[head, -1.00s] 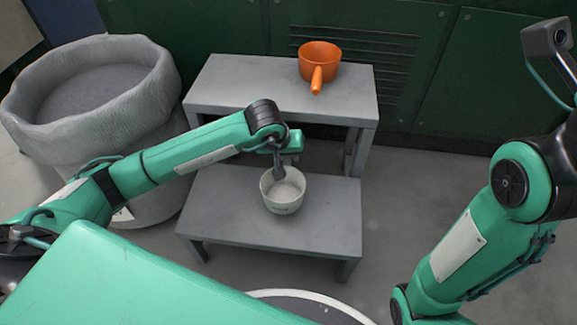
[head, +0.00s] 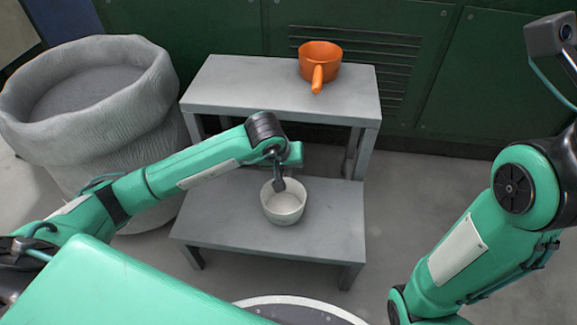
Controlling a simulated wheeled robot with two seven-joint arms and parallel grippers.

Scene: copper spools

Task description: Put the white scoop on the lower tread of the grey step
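The white scoop (head: 284,207) is an upright, open bowl shape over the middle of the lower tread (head: 225,215) of the grey step. Its base looks on or very close to the tread; I cannot tell whether it touches. My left gripper (head: 279,184) reaches down at the scoop's back rim and appears shut on it. The scoop's handle is hidden by the gripper. My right arm is at the right, and its gripper does not show clearly.
An orange scoop (head: 320,62) stands on the upper tread (head: 240,85), its handle pointing forward. A large grey sack (head: 110,125) stands left of the step. Green panels (head: 440,60) close off the back. Bare floor (head: 415,200) lies right of the step.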

